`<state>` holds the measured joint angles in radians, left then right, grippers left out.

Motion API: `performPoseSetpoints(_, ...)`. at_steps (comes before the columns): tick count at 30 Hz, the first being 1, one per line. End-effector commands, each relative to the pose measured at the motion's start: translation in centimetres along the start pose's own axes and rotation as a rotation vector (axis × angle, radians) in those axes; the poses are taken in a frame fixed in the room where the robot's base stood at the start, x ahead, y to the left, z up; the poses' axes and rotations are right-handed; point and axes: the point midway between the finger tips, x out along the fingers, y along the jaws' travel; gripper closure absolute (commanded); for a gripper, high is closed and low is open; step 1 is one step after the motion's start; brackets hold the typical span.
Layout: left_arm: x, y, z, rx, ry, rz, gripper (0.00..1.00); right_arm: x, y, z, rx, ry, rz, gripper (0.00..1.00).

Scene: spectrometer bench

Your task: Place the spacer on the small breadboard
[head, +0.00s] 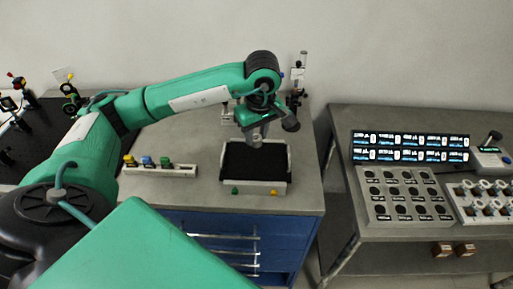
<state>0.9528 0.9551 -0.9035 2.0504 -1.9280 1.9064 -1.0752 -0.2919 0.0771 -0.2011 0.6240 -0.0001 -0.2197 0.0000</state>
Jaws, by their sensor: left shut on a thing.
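My left gripper (257,139) is shut on a small grey piece, which seems to be the spacer; the jaws and wrist hide most of it. It points down over the back part of a black rectangular board with a pale front edge (254,187), which I take to be the small breadboard. The board lies on the grey bench top, with a green and a yellow knob at its front. I cannot tell whether the held piece touches the board. My right gripper is not in view.
A pale rack (160,171) with yellow, blue and green knobs lies left of the board. A post stand (297,88) rises behind it. A black optics board (30,140) is at far left. Across a gap, a right-hand table (400,118) holds lit displays (410,147) and button panels (408,195).

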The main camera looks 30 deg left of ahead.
Motion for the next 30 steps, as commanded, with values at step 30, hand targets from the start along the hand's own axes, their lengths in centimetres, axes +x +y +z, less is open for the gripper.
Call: performPoseSetpoints(30, 6.9, 0.0, 0.8, 0.0, 0.001, 0.001, 0.59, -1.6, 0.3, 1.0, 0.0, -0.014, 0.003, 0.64)
